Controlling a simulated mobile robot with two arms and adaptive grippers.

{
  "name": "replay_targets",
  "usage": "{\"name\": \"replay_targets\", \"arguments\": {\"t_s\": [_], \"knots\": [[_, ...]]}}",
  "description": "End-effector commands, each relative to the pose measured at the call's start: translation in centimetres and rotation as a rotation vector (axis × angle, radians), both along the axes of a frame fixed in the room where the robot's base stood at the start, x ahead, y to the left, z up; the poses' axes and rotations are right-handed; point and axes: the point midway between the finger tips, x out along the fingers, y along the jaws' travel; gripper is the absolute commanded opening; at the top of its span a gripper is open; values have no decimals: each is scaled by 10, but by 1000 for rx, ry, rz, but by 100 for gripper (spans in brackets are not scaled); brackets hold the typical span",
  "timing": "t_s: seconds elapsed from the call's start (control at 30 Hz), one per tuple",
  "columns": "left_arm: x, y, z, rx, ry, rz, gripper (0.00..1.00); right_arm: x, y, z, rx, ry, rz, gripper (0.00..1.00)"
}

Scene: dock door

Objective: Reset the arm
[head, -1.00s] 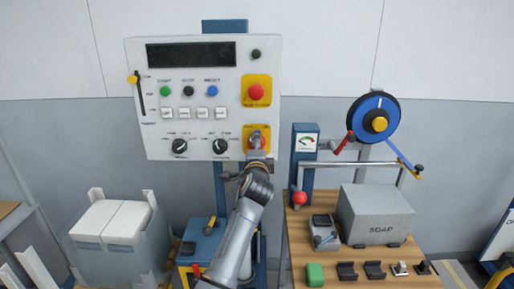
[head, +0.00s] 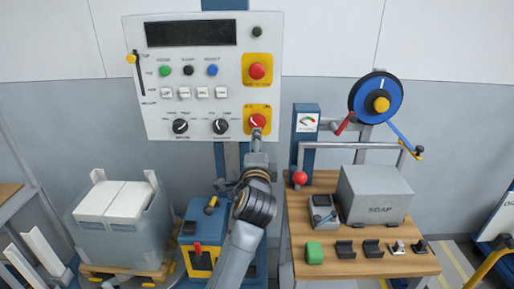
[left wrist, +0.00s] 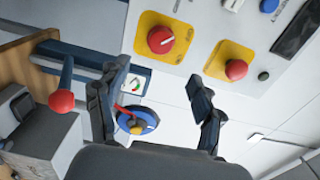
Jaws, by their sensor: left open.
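The white control panel (head: 150,100) stands upright on a blue post. A red rotary switch with a white mark (head: 257,121) sits on its lower yellow plate; it also shows in the left wrist view (left wrist: 161,40). A red mushroom button (head: 257,71) is on the yellow plate above, seen in the left wrist view too (left wrist: 236,69). The panel has a green (head: 165,71), a black (head: 188,70) and a blue button (head: 212,69). My left gripper (head: 257,148) is just below the rotary switch, its open fingers (left wrist: 160,100) apart and empty. My right gripper is out of view.
A wooden bench (head: 345,262) on the right carries a grey soap box (head: 376,194) and small fixtures. A blue reel (head: 376,97) stands behind it. A grey bin with white blocks (head: 125,235) and a blue-yellow unit (head: 203,240) stand on the left.

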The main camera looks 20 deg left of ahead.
Motion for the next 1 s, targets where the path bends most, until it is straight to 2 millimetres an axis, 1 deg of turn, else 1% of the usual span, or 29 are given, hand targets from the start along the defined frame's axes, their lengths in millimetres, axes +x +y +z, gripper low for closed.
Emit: {"name": "replay_targets", "arguments": {"t_s": [0.33,0.37,0.4,0.47,0.57,0.6,0.67,0.7,0.77,0.8,0.87,0.9,0.97,1.0], "knots": [[-2,-1,-1,-2,2,-1,67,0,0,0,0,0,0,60],[-1,-1,-4,-4,5,-2,67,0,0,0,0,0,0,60],[0,-2,-11,-10,16,-6,67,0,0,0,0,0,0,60],[3,-5,-30,-25,41,-19,67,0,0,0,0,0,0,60],[7,-11,-83,-80,115,-48,67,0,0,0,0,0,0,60],[8,-14,-111,-110,150,-62,67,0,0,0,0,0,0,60],[5,-19,-157,-163,213,-79,67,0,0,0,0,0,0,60],[2,-22,-188,-202,255,-87,67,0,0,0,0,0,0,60],[-7,-25,-234,-262,314,-94,67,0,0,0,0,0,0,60],[-15,-26,-264,-303,355,-95,67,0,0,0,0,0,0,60],[-30,-28,-308,-363,415,-93,67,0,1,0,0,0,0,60],[-42,-29,-337,-406,455,-86,67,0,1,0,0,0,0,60],[-62,-29,-379,-468,513,-72,67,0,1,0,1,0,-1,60],[-77,-29,-405,-509,551,-59,67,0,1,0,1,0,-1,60]]}}
